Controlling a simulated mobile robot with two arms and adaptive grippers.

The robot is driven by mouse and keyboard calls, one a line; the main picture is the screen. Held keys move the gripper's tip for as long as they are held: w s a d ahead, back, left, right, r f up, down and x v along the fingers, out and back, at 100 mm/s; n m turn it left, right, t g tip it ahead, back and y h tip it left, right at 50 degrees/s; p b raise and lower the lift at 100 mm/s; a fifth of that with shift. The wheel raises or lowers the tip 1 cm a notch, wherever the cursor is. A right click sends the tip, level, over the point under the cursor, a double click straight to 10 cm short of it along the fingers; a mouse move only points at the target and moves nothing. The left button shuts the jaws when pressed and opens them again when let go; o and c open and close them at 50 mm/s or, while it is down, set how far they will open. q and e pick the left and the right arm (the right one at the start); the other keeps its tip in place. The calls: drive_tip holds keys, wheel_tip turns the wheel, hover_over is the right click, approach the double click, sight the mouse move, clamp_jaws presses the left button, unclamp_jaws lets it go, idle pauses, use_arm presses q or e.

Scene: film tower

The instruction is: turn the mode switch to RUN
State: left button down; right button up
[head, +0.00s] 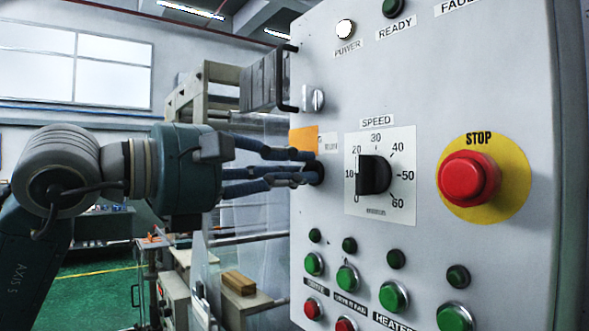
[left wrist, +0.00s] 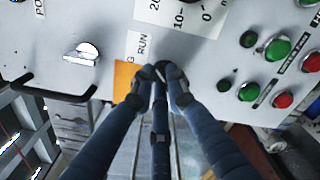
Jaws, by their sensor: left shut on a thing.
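My left gripper (head: 300,169) reaches in from the left, with its blue-grey fingers closed together against the panel's left part. It is shut on the mode switch (head: 319,172), a dark knob mostly hidden by the fingertips. In the left wrist view the fingertips (left wrist: 163,78) meet just below a white label (left wrist: 139,46) that reads RUN, with more letters partly cut off. An orange plate (left wrist: 126,78) is beside them. Which way the switch points cannot be told. My right gripper is not in view.
The grey control panel (head: 337,225) carries a speed dial (head: 373,175), a red STOP button (head: 468,179) on yellow, green buttons (head: 392,296) and red ones below. A silver handle (head: 314,100) and a black bar (head: 285,76) sit above the fingers.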

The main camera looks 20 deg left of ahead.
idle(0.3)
use_arm(q)
drive_tip(key=c, duration=2)
unclamp_jaws()
drive_tip(key=v, duration=1.2)
drive_tip(key=shift+a, duration=0.1)
